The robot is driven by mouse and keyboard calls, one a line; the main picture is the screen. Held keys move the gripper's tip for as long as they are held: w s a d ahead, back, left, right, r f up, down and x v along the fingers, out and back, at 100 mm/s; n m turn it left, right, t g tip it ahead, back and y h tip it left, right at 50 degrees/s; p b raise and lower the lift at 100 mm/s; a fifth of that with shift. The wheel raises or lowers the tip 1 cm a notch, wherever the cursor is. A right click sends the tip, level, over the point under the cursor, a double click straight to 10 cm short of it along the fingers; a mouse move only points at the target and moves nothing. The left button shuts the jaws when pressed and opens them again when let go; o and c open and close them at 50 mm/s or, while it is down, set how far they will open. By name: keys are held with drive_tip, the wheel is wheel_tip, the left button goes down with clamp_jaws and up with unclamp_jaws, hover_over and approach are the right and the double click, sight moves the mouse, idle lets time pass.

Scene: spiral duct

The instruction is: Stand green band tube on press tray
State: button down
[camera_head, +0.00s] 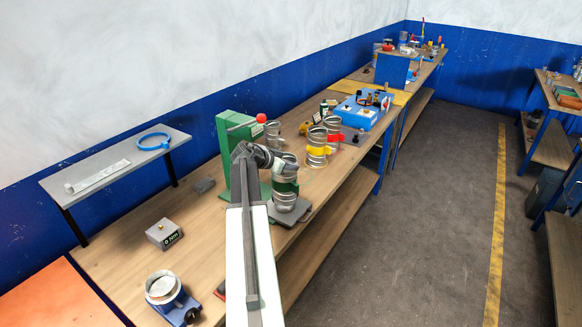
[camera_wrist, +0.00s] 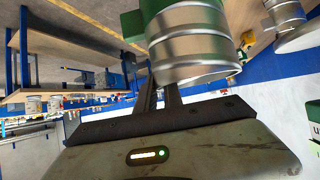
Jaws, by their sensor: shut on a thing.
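The green band tube (camera_head: 284,187) is a ribbed silver metal tube with a dark green band, upright in the head view. It sits over the dark grey press tray (camera_head: 293,216) at the foot of the green press (camera_head: 229,135). I cannot tell whether its lower end touches the tray. My gripper (camera_head: 275,163) is shut on the tube near its upper part. In the wrist view the tube's silver wall (camera_wrist: 192,52) fills the area past my two dark fingers (camera_wrist: 161,92). The fingertips are partly hidden by the tube.
A yellow band tube (camera_head: 317,148) and a red band tube (camera_head: 332,127) stand behind on the bench, with another silver tube (camera_head: 272,131) beside the press. A blue box (camera_head: 362,112) is farther back.

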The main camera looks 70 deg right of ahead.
sight(287, 175)
drive_tip(key=shift+f+b, duration=2.3)
drive_tip(key=shift+f, duration=0.05)
drive_tip(key=c, duration=1.4)
unclamp_jaws()
drive_tip(key=p+v, duration=0.4)
drive_tip(key=v, duration=0.3)
drive_tip(key=shift+w+a+r, duration=0.1)
drive_tip(key=shift+a+r, duration=0.1)
drive_tip(key=shift+r, duration=0.1)
drive_tip(key=shift+w+a, duration=0.1)
drive_tip(key=shift+a, duration=0.05)
drive_tip(key=shift+f, duration=0.15)
